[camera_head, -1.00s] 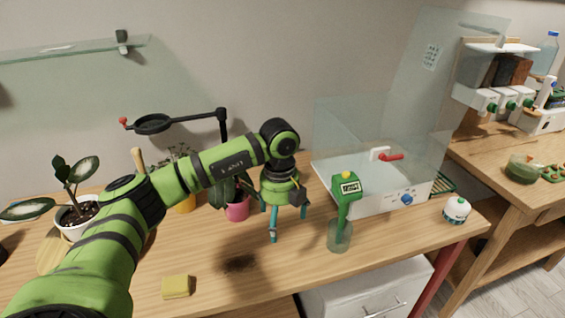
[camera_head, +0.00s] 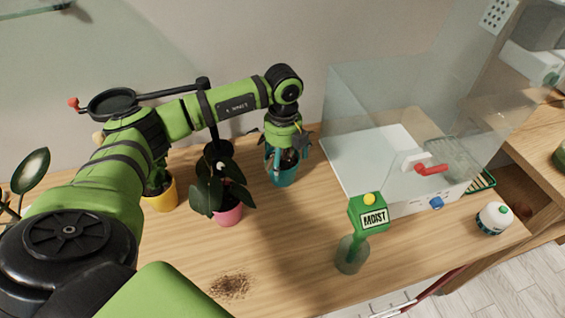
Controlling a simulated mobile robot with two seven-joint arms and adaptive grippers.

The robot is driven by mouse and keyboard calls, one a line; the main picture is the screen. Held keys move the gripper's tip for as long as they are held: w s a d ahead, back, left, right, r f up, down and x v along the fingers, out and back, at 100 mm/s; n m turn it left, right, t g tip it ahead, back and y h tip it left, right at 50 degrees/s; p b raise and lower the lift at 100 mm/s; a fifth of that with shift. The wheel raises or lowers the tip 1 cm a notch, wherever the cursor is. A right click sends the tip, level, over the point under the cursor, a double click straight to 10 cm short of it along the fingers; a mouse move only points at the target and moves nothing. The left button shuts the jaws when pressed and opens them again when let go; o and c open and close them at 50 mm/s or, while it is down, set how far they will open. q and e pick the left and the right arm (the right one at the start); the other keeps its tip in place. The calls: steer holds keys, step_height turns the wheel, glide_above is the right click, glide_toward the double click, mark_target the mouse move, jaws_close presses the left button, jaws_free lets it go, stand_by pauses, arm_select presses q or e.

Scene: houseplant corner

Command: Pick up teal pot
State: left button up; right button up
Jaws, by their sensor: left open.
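The teal pot (camera_head: 285,177) stands on the wooden table right of the pink pot, with dark soil or a plant at its top. My left arm comes in from the left, and my left gripper (camera_head: 284,158) points down at the teal pot. Its fingers are open around or just over the pot's rim; I cannot tell whether they touch it. The gripper hides part of the pot's top. My right gripper is not in view.
A pink pot (camera_head: 229,213) with a dark-leaved plant and a yellow pot (camera_head: 163,196) stand left of it. A green moisture meter (camera_head: 368,213) stands in front right. A glass-shielded white unit (camera_head: 395,160) is at right. Spilled soil (camera_head: 231,286) lies in front.

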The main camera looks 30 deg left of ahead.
mark_target(283, 161)
arm_select(q)
step_height(283, 161, down, 2)
steer(key=shift+a+f+p, duration=0.15)
steer(key=shift+f+p, duration=0.1)
steer(key=shift+p, duration=0.05)
steer(key=shift+f, duration=0.35)
steer(key=shift+w+f, duration=0.1)
steer(key=c, duration=1.2)
steer(key=shift+o, duration=0.2)
steer(key=shift+r, duration=0.35)
step_height(283, 161, up, 8)
steer(key=b, duration=0.2)
steer(key=shift+r+b, duration=0.25)
steer(key=shift+b, duration=0.1)
steer(key=shift+r, duration=0.5)
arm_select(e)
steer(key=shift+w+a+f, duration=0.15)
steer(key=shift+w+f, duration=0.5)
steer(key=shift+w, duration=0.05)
